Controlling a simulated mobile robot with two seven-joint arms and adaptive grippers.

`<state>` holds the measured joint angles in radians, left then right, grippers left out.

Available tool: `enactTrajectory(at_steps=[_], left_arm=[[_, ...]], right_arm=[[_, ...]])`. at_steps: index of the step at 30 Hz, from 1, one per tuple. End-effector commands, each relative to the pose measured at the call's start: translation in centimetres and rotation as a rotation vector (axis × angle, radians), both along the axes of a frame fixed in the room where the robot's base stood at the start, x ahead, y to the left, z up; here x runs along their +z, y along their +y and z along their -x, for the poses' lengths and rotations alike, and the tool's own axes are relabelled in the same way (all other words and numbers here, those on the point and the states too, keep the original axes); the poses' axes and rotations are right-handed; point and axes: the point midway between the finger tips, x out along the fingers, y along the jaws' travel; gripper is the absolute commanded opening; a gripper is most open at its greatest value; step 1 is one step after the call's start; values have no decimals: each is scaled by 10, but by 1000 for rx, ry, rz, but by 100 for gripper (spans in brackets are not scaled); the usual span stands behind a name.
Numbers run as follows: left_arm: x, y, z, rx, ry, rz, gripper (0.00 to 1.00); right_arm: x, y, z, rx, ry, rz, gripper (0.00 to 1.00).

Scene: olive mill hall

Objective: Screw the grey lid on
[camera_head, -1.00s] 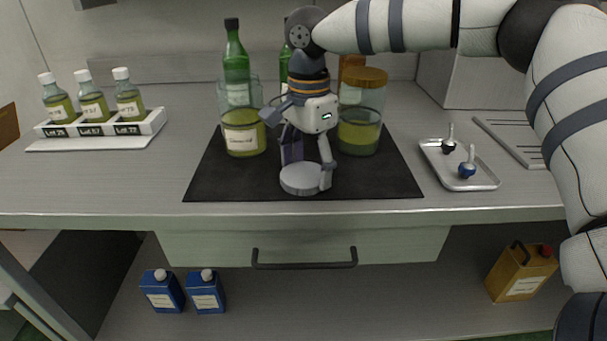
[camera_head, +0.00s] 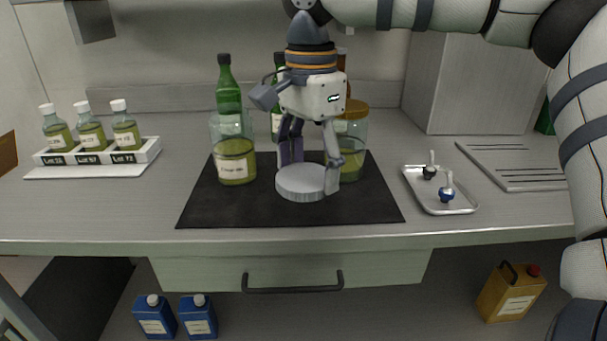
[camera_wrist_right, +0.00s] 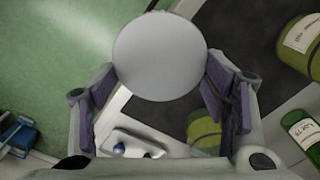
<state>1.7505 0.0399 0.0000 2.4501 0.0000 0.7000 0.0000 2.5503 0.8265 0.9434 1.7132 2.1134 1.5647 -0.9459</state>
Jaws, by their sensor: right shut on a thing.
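My right gripper (camera_head: 310,175) points down and is shut on the grey lid (camera_head: 302,183), a flat round disc held level in front of the jars. The lid (camera_wrist_right: 160,57) also shows between the fingers in the right wrist view. The open glass jar (camera_head: 234,162) with green-yellow contents and a white label stands on the black mat (camera_head: 250,210), left of the lid and apart from it. A second jar (camera_head: 354,145) with an orange-brown lid stands on the right, partly hidden by the gripper. My left gripper is not in view.
Green bottles (camera_head: 229,90) stand behind the jars. A white rack (camera_head: 90,158) with several small bottles is at left. A metal tray (camera_head: 418,190) with two small stoppers and a grooved board (camera_head: 510,170) are at right. The mat's front part is clear.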

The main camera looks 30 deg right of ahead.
Motion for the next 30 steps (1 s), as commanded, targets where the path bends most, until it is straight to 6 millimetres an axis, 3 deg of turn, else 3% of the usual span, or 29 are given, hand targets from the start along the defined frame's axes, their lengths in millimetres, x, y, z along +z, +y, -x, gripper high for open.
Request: enactTrajectory(at_steps=[6,11,25,30], left_arm=[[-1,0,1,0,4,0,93],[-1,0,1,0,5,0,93],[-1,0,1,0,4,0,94],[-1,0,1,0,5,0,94]], right_arm=[[19,12,42,0,-1,-1,49],[25,16,56,0,2,-1,49],[23,18,58,16,4,-1,49],[-16,28,47,290,18,1,49]])
